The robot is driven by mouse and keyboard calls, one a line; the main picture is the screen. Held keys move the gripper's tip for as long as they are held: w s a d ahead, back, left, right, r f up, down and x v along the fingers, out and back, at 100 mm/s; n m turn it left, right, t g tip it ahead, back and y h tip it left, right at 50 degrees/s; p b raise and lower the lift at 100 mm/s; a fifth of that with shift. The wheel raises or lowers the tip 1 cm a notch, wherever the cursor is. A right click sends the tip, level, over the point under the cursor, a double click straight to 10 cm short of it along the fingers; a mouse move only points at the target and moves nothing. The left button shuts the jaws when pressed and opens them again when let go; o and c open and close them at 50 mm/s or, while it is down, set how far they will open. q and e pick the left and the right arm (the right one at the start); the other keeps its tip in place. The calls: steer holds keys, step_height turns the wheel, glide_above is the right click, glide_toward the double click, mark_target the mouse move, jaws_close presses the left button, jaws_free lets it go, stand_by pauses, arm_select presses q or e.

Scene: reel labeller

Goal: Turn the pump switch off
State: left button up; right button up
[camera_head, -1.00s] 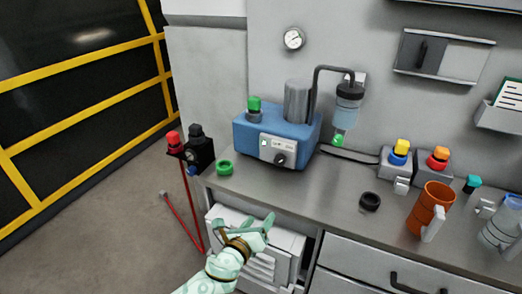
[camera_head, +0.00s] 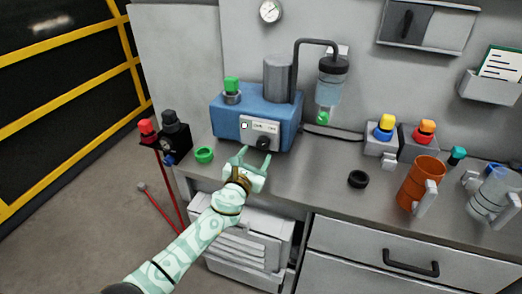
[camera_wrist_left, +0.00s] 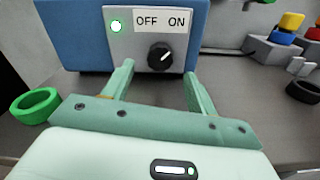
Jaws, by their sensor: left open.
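The blue pump unit (camera_head: 225,122) stands on the bench, with a pale front panel (camera_head: 245,132) marked OFF and ON. Its switch is a black round knob (camera_head: 263,143), also in the left wrist view (camera_wrist_left: 160,57). The knob's white mark points up and right, toward ON. My left gripper (camera_head: 256,157) is open and empty in front of the panel. In the left wrist view its fingers (camera_wrist_left: 158,73) stand left and right of the knob, apparently just short of it. My right gripper is not in view.
A green ring (camera_head: 204,155) lies left of my gripper and a black ring (camera_head: 358,179) to the right. An orange mug (camera_head: 420,184) and yellow- and red-topped button boxes stand further right. The bench front edge and drawers (camera_head: 385,255) lie below.

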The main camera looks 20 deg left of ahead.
mark_target(261, 145)
arm_select(q)
steer(key=w+b, duration=0.1)
steer(key=w, duration=0.3)
steer(key=shift+w+f, duration=0.15)
steer(key=shift+w, duration=0.05)
steer(key=shift+w+d+b, duration=0.1)
steer(key=shift+w+b, duration=0.2)
steer(key=shift+w, duration=0.05)
steer(key=shift+r, duration=0.2)
steer(key=shift+c, duration=0.6)
steer(key=c, duration=0.9)
steer(key=shift+o, duration=0.2)
